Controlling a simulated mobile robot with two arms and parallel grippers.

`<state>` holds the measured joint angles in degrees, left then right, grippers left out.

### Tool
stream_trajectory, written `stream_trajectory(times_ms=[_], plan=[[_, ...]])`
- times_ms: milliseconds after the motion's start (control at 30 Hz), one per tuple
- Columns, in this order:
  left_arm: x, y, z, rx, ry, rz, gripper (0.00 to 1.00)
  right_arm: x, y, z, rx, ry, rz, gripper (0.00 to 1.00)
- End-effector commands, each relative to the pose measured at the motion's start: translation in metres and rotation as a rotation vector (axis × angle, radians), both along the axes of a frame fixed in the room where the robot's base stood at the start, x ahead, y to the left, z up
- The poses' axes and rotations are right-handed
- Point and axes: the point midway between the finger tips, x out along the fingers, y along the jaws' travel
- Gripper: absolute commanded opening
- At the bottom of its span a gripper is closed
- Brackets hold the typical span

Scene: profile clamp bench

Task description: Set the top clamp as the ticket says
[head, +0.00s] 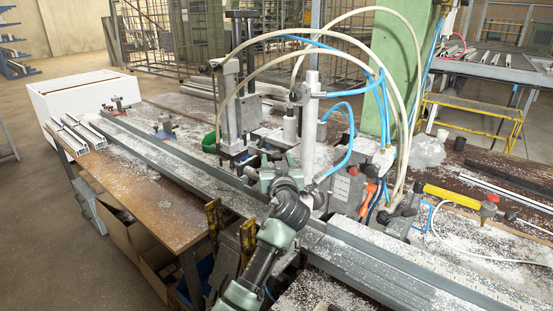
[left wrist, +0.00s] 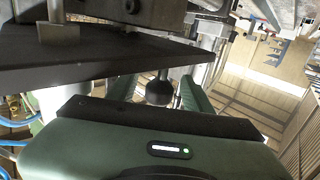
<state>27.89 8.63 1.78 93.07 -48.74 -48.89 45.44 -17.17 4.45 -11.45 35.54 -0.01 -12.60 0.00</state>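The clamp machine stands mid-bench in the head view, with a dark upright frame (head: 238,95) and a pale vertical cylinder (head: 310,125). I cannot tell for sure which part is the top clamp. My left gripper (head: 278,160) is at the machine, in front of the pale cylinder. In the left wrist view its two green fingers (left wrist: 160,98) stand apart. A black rounded knob (left wrist: 159,90) on a thin stem shows between them, with gaps on the sides; contact is not visible. A dark plate (left wrist: 90,62) lies close above the gripper. I cannot make out a ticket. My right gripper is not in view.
Blue and cream hoses (head: 384,90) arch over the machine. A long grey profile rail (head: 175,150) runs along the bench, strewn with white chips. A green post (head: 408,70) stands behind. A white box (head: 80,95) is at the far left end.

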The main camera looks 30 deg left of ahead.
Motion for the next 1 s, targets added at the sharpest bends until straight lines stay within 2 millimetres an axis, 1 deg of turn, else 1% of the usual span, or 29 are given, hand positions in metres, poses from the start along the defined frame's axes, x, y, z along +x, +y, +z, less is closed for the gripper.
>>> stream_trajectory(times_ms=[233, 333, 433, 700, 833, 1000], plan=[[0.0, 0.001, 0.005, 0.004, -0.008, 0.0, 0.5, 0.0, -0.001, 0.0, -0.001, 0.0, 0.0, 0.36], [-0.003, -0.003, 0.004, 0.004, -0.01, -0.001, 0.5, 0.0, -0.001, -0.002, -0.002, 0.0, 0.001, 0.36], [-0.013, -0.012, 0.003, 0.003, -0.012, -0.002, 0.5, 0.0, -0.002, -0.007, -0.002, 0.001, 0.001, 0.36], [-0.047, -0.041, 0.002, 0.001, -0.009, -0.002, 0.5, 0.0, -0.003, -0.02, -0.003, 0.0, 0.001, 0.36], [-0.057, -0.049, 0.003, 0.004, -0.007, -0.001, 0.5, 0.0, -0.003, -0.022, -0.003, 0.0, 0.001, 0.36], [-0.06, -0.051, 0.004, 0.003, -0.007, 0.0, 0.5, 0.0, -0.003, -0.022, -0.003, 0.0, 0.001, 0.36]])
